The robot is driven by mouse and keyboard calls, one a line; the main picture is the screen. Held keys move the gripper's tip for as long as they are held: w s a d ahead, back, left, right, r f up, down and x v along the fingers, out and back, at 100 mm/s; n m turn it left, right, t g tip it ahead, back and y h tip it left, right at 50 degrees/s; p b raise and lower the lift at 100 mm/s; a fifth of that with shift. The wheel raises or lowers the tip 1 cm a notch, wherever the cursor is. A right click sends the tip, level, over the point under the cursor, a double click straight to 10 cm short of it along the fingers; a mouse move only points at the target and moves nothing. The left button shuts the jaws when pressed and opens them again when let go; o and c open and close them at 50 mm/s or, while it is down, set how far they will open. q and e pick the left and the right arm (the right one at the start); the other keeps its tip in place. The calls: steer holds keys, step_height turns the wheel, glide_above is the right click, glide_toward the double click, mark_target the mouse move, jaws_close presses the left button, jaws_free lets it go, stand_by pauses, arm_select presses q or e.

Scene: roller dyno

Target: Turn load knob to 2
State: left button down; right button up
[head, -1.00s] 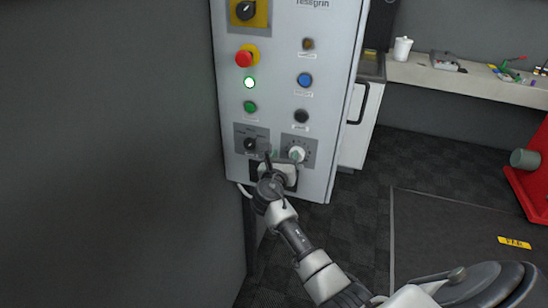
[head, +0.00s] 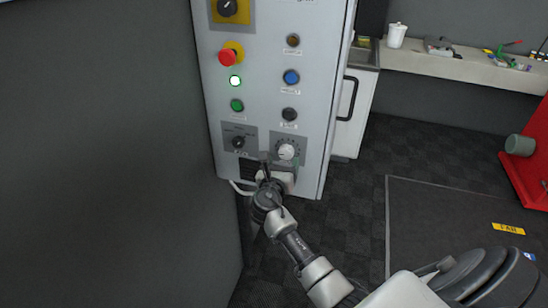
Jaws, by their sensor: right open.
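The control panel (head: 262,110) is a light grey upright cabinet face. A white round knob (head: 286,151) with scale marks around it sits on a grey plate at the lower right of the panel; it looks like the load knob. Its exact setting is too small to read. A black selector knob (head: 238,142) sits on another grey plate to its left. My right gripper (head: 277,166) is open and empty, just below and slightly left of the white knob. It does not hold the knob; whether it touches the panel I cannot tell. My left gripper is out of view.
A counter (head: 455,68) stands at the back right.

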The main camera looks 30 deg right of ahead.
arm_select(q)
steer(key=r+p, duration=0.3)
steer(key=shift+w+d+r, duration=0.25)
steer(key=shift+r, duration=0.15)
arm_select(e)
steer(key=v, duration=0.9)
steer(key=shift+w+a+r, duration=0.2)
steer(key=shift+w+a, duration=0.05)
steer(key=shift+a, duration=0.2)
steer(key=shift+a, duration=0.1)
